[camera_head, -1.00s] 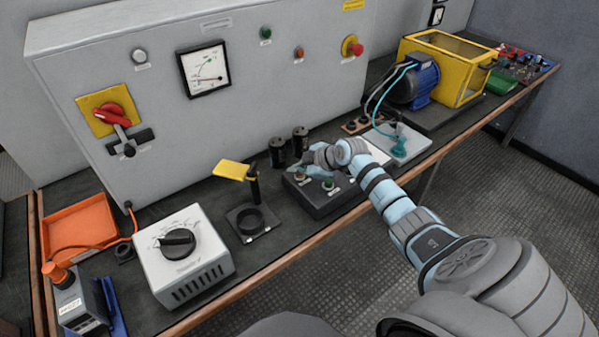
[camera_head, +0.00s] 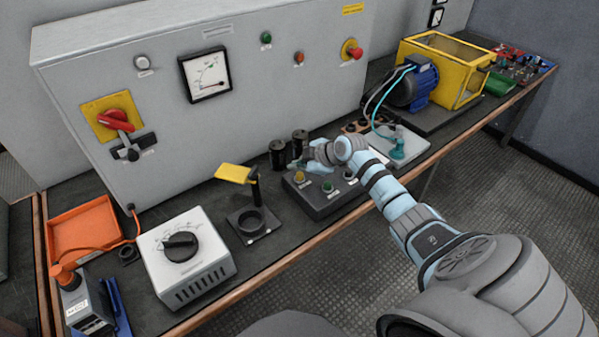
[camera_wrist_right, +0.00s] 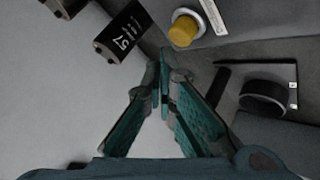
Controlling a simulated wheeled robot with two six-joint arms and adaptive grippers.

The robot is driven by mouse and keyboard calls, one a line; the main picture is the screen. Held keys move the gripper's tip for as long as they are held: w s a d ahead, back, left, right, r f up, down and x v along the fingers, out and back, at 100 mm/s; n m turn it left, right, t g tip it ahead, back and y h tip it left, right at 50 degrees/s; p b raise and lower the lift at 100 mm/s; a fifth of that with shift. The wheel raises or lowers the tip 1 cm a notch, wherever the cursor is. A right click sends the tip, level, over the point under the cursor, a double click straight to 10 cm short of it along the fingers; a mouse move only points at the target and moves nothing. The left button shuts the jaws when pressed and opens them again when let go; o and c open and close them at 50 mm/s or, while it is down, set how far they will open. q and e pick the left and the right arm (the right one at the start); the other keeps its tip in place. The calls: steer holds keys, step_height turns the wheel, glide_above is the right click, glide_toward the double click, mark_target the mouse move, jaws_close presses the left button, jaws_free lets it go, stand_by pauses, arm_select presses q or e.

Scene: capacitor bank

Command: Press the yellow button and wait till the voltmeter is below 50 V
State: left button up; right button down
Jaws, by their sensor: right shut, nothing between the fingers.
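The yellow button (camera_head: 299,176) is on a dark control box (camera_head: 318,202) on the bench, with a green button (camera_head: 328,186) to its right. My right gripper (camera_head: 316,158) is shut and empty, above and behind the box. In the right wrist view, the shut fingertips (camera_wrist_right: 163,66) are apart from the yellow button (camera_wrist_right: 183,31), with nothing between them. The voltmeter (camera_head: 205,74) is a square white dial on the grey cabinet; its reading is too small to tell. My left gripper is out of view.
Black cylindrical capacitors (camera_head: 278,153) stand just behind the box; one (camera_wrist_right: 122,32) is near the fingers in the wrist view. A yellow flag-like piece (camera_head: 234,173) and a black ring holder (camera_head: 252,222) are left of the box. A blue motor (camera_head: 414,87) is to the right.

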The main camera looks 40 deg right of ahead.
mark_target(298, 176)
step_height(298, 176, up, 5)
steer(key=p, duration=0.4)
stand_by(0.5)
stand_by(0.4)
